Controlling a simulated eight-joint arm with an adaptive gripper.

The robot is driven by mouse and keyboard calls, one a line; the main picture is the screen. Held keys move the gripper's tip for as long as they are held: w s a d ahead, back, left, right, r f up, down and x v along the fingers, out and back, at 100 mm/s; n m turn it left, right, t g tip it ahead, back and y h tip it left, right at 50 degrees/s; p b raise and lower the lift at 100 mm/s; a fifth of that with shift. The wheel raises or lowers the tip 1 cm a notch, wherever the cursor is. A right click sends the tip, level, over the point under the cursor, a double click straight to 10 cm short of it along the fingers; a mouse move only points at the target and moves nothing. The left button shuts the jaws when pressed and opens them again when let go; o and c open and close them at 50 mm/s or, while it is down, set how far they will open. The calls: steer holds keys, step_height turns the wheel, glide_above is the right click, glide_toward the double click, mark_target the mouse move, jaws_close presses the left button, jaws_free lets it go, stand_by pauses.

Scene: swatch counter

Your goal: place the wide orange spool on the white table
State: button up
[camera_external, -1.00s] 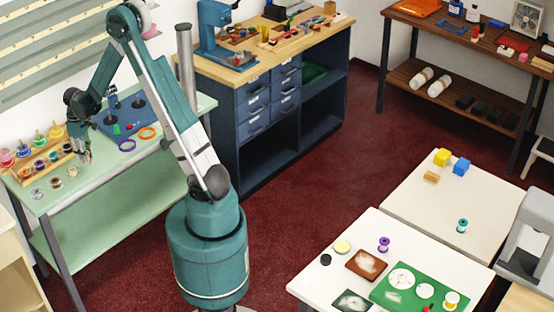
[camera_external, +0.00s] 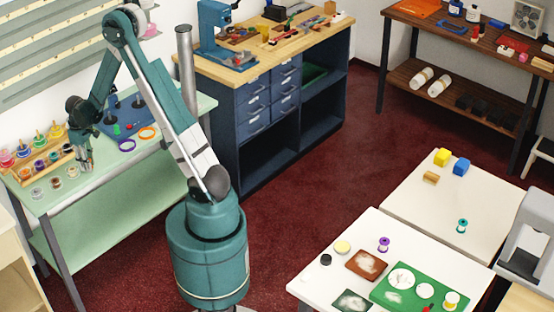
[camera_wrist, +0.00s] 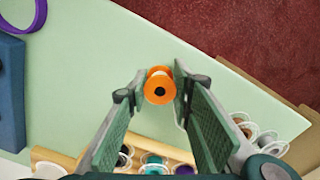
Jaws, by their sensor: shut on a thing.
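In the external view my gripper (camera_external: 85,164) is low over the front of the pale green counter (camera_external: 122,180), and the spool cannot be made out there. White-topped tables stand at the right, a nearer one (camera_external: 330,280) and a farther one (camera_external: 480,190). I cannot tell whether the spool still touches the counter.
A wooden rack (camera_external: 40,166) of colourful spools stands beside my gripper. Several loose spools (camera_external: 55,183) lie in front of it. A blue board (camera_external: 125,118) and purple and orange rings lie behind. The nearer table holds a green mat (camera_external: 380,294); the farther one has much bare top.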

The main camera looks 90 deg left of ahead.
steer(key=shift+f, duration=0.15)
steer(key=o, duration=0.5)
steer(key=shift+r, duration=0.2)
steer(key=shift+r+p, duration=0.75)
steer(key=shift+r, duration=1.25)
steer(key=shift+c, duration=0.2)
